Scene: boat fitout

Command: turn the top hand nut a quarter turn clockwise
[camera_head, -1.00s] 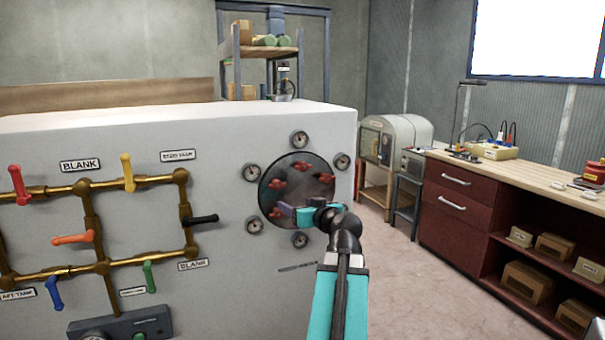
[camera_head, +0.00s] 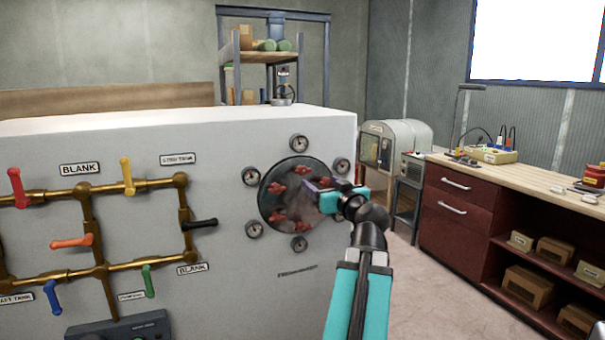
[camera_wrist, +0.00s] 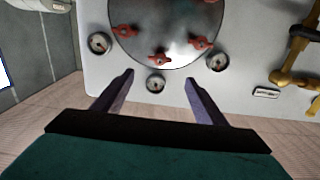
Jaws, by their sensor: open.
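A round metal hatch plate (camera_head: 285,205) on the white panel carries several red hand nuts. The top hand nut (camera_head: 301,170) is near the plate's upper rim. In the wrist view, which looks upside down, the top nut (camera_wrist: 160,60) is the lowest one and lies between and beyond my fingertips. My gripper (camera_head: 318,187) is in front of the plate's right part, just below and right of the top nut in the head view. Its two purple fingers (camera_wrist: 158,77) are apart and empty in the wrist view. My gripper hides part of the plate's right side.
Several small gauges ring the plate, including one above it (camera_head: 299,143). Brass pipes (camera_head: 130,185) with coloured valve handles are on the panel's left. A workbench (camera_head: 500,175) stands at the right, with open floor between.

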